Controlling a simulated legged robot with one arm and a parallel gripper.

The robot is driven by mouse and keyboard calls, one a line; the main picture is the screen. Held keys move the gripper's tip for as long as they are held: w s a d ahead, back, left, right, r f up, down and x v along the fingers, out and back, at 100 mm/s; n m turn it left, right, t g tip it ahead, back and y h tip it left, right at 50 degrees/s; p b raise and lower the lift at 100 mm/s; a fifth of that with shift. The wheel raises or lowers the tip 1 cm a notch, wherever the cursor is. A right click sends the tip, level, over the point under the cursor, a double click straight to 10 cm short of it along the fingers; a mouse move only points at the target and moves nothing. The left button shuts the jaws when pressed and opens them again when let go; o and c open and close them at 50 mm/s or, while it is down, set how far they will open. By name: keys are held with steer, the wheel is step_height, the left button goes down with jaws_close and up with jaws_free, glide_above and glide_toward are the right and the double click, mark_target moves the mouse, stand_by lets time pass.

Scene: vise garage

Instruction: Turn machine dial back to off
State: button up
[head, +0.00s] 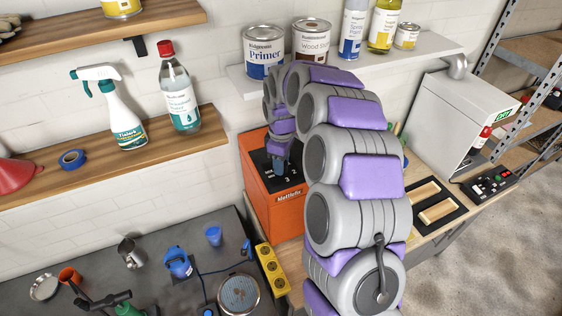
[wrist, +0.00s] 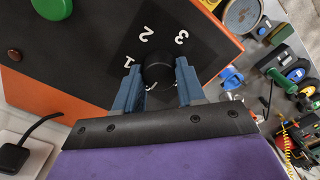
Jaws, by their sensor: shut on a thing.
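The orange machine (head: 277,208) stands on the bench against the wall, below the shelf of paint cans. Its black dial panel (wrist: 98,62) carries white numbers; 1, 2 and 3 are readable in the wrist view. The black round dial (wrist: 159,68) sits between the two blue fingers of my gripper (wrist: 157,82), which is shut on it. A mark beside the dial's lower edge is mostly covered by the dial and a finger. I cannot tell which mark the dial points to. In the head view my gripper (head: 279,167) reaches down onto the machine's top, and the dial is hidden there.
A green button (wrist: 53,8) and a small red-brown knob (wrist: 15,54) are on the machine. Paint cans (head: 263,52) stand on the shelf above. A yellow block (head: 270,272) and a dark workbench (head: 215,277) with tools are at left.

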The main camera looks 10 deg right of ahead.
steer(key=o, duration=1)
steer(key=shift+o, duration=0.2)
step_height(320, 180, up, 17)
steer(key=b, duration=0.1)
steer(key=shift+r, duration=0.15)
steer(key=s+f+m+b, duration=0.3)
steer(key=s+f+b, duration=0.2)
steer(key=s, duration=0.8)
steer(key=s+f+m+g+b, duration=0.1)
steer(key=s+f+m+b, duration=0.3)
steer(key=s+f, duration=0.7)
steer(key=s+f+m+b, duration=0.4)
steer(key=s+f+b, duration=0.2)
steer(key=s, duration=1.1)
step_height(320, 180, down, 3)
steer(key=shift+r+g+b, duration=0.15)
steer(key=shift+g+b, duration=0.2)
steer(key=shift+g, duration=0.05)
